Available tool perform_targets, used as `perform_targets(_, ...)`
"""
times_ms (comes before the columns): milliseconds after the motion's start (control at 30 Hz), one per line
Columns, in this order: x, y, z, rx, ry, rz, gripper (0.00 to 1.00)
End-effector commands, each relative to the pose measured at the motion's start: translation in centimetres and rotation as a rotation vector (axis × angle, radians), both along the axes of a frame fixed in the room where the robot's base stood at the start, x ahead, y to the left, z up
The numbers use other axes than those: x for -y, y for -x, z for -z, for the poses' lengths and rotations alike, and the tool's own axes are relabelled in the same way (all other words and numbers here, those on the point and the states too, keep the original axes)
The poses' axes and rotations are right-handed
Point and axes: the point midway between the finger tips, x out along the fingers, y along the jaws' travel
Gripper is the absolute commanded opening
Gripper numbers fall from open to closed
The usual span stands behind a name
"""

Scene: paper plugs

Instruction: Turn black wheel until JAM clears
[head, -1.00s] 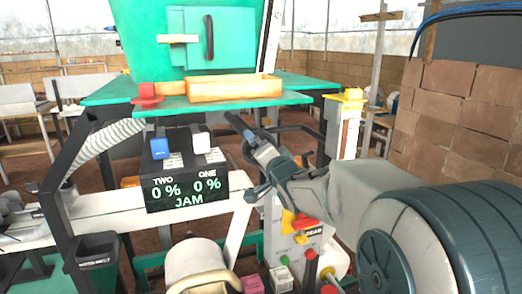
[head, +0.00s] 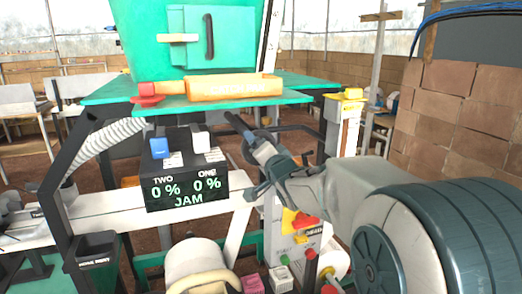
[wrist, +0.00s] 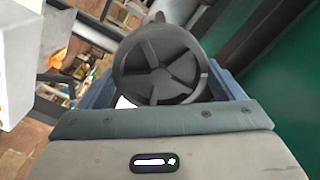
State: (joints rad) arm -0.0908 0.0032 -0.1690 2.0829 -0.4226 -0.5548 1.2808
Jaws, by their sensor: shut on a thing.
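The black wheel (wrist: 160,65) with several spokes fills the upper middle of the wrist view. My gripper (head: 250,160) is at the wheel, right of the display box, and is shut on it; the fingers are mostly hidden in the wrist view behind the gripper's body. In the head view my gripper and wrist cover most of the wheel. The black display box (head: 187,180) reads "TWO 0 %", "ONE 0 %" and "JAM" in green letters.
A green machine (head: 185,45) with an orange tray (head: 235,88) on its green shelf stands behind. A blue switch (head: 160,148) and a white switch (head: 199,140) top the display box. A post with a yellow top (head: 349,96) stands right. A brick wall (head: 455,105) is at far right.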

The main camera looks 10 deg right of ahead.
Motion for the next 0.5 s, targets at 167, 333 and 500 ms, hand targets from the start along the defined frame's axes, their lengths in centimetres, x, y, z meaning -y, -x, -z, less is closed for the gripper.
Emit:
perform_targets(167,-0.03,0.02,0.25,0.018,0.108,-0.001,0.64)
perform_targets(333,-0.03,0.03,0.18,0.035,0.218,-0.001,0.64)
perform_targets(500,-0.03,0.02,0.22,0.051,0.334,-0.001,0.64)
